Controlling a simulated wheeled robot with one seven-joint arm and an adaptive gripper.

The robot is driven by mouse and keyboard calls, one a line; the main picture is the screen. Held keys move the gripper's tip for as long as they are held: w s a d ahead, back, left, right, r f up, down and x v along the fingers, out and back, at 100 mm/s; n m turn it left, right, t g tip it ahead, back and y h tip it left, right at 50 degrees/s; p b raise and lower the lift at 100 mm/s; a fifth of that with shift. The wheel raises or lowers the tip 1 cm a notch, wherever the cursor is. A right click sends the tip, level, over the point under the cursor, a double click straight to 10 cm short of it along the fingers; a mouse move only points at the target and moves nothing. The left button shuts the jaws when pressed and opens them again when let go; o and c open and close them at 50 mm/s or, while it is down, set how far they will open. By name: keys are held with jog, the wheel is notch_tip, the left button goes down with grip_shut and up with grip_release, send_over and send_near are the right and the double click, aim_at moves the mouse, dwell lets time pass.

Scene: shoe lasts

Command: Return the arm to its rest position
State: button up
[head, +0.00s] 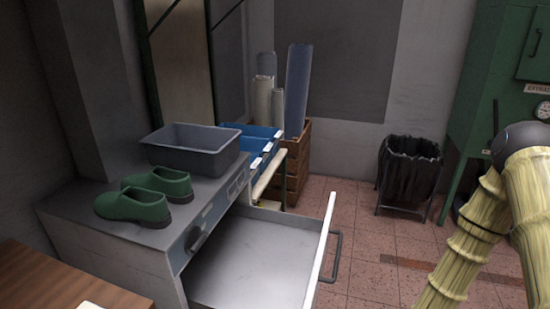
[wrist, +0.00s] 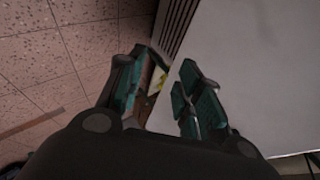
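My arm (head: 470,240), in a ribbed yellowish cover, is at the right of the head view, apart from the drawer and the cabinet. Its end is out of that view. In the wrist view, my gripper (wrist: 158,85) shows two dark fingers with teal pads, spread apart. Nothing is visible held between them. A large pale flat surface (wrist: 260,60) fills the right of the wrist view behind the fingers; I cannot tell how far off it is.
A drawer (head: 255,265) stands open and empty below a grey cabinet. On the cabinet top are green clogs (head: 135,206) and a grey bin (head: 195,148). A black-lined waste bin (head: 408,170) and a green machine (head: 490,80) stand behind. Tiled floor (head: 370,255) is clear between.

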jog(key=s+f+n+g+h+p, duration=0.1)
jog(key=s+f+n+g+h, duration=0.1)
jog(key=s, duration=1.1)
jog(key=s+d+f+n+g+h+p, duration=0.1)
jog(key=s+f+n+g+h+p, duration=0.1)
jog(key=s, duration=1.2)
jog(key=n+g+h, duration=0.1)
jog(key=g+h, duration=0.1)
jog(key=shift+d+f+g+h, duration=0.2)
jog(key=shift+f+g+h, duration=0.1)
jog(key=shift+f+g, duration=0.1)
